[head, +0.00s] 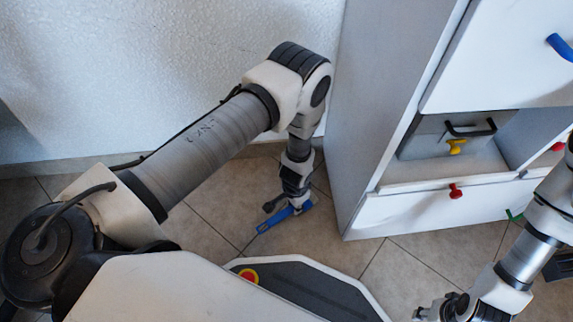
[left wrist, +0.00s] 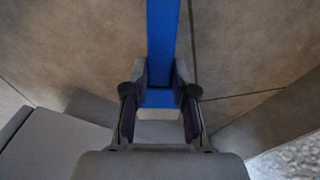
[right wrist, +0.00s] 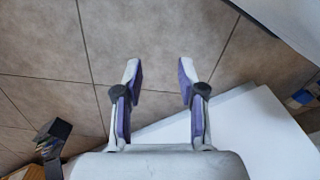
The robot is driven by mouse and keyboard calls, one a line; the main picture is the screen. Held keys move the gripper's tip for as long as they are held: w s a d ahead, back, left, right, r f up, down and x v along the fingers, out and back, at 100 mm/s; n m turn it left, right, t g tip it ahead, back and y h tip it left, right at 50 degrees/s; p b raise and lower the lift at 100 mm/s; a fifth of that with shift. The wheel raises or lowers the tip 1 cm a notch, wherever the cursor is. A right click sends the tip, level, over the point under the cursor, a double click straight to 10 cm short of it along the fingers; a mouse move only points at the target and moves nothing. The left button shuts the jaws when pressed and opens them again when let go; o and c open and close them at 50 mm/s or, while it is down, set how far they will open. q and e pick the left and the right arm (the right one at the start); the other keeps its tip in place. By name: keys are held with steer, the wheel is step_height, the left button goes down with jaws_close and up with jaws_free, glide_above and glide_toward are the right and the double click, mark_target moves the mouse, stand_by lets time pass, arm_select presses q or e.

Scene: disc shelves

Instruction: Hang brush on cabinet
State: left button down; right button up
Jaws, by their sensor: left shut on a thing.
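A blue brush (head: 277,220) is held in my left gripper (head: 296,204), above the tiled floor and left of the cabinet. In the left wrist view the brush's blue strip (left wrist: 162,45) runs away between the fingers of my left gripper (left wrist: 160,88), which are shut on it. A pale block shows below the blue part, between the fingers. The white and grey cabinet (head: 365,110) stands to the right. My right gripper (right wrist: 160,75) is open and empty above the floor; in the head view it is only partly seen at the bottom right.
The cabinet has a red knob (head: 455,191), a yellow knob (head: 456,146), a blue handle (head: 560,46) and a green hook (head: 514,215). A dark object (right wrist: 52,138) is on the floor at left in the right wrist view. A white wall is behind my left arm.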

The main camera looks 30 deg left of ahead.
arm_select(q)
steer(key=w+a+b, duration=0.1)
steer(key=w, duration=0.1)
steer(key=w+a+f+b, duration=0.1)
steer(key=w, duration=0.2)
steer(key=w+a+b, duration=0.1)
steer(key=w, duration=0.2)
steer(key=shift+w+f, duration=0.15)
steer(key=shift+w, duration=0.05)
steer(key=shift+w+a+f+b, duration=0.2)
steer(key=shift+w+b, duration=0.2)
steer(key=shift+b, duration=0.1)
steer(key=shift+w+a+f+b, duration=0.15)
steer(key=shift+w+b, duration=0.2)
steer(key=shift+b, duration=0.1)
steer(key=shift+s+d+f+b, duration=0.1)
steer(key=shift+s+f+b, duration=0.1)
steer(key=shift+f+b, duration=0.75)
steer(key=shift+f, duration=0.35)
steer(key=shift+r+p, duration=0.3)
steer(key=shift+f, duration=0.3)
steer(key=c, duration=0.9)
jaws_free()
steer(key=shift+r, duration=0.1)
steer(key=shift+c, duration=0.2)
